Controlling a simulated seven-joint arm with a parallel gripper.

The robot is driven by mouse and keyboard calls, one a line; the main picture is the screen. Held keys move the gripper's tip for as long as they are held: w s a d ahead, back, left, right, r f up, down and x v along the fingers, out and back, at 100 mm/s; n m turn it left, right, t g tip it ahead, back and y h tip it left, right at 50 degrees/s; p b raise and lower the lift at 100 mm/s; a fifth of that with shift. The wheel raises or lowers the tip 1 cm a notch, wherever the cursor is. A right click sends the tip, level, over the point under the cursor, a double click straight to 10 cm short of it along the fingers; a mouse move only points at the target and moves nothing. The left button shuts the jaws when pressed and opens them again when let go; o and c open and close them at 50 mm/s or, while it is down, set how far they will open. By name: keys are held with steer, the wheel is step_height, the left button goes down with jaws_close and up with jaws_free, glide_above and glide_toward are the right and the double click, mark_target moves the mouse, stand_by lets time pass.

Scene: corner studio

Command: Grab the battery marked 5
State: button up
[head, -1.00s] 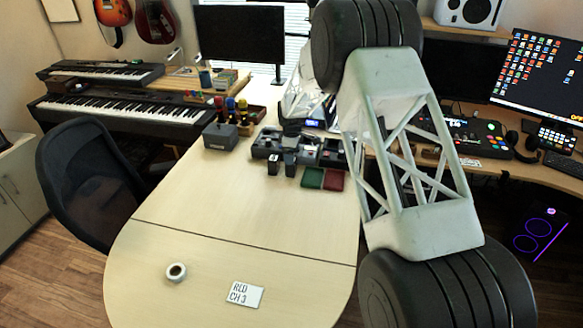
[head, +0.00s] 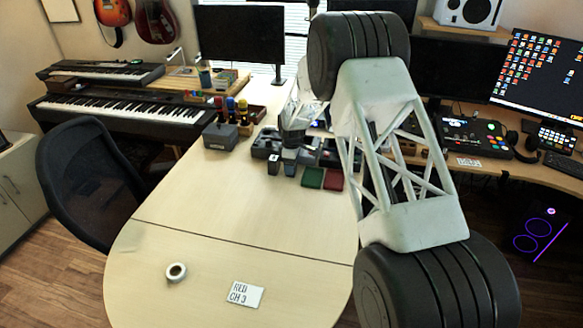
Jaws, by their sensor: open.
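Two small dark upright blocks that look like batteries stand near the middle of the table. The left block (head: 274,164) has a pale mark on top, and the right block (head: 290,162) stands close beside it. The marks are too small to read, so I cannot tell which is marked 5. My gripper (head: 292,142) is small and partly hidden behind my arm. It appears just above or behind the right block, open, with nothing visibly held. I cannot tell whether it touches that block.
Dark charger-like gear (head: 266,143) sits behind the blocks. A green square (head: 312,178) and a red square (head: 333,181) lie to their right. A grey box (head: 220,136) stands left. A tape roll (head: 176,272) and a "RED CH 3" card (head: 245,294) lie in front. The table between is clear.

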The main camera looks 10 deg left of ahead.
stand_by(0.3)
steer(key=c, duration=0.9)
steer(key=shift+o, duration=0.2)
steer(key=shift+r, duration=0.15)
steer(key=shift+r, duration=0.7)
step_height(320, 180, up, 2)
steer(key=shift+r, duration=0.1)
steer(key=s+d, duration=0.3)
steer(key=s, duration=0.4)
steer(key=s+d+r, duration=0.1)
steer(key=s+d, duration=0.2)
steer(key=s, duration=0.4)
steer(key=shift+s+d, duration=0.3)
steer(key=shift+r, duration=0.1)
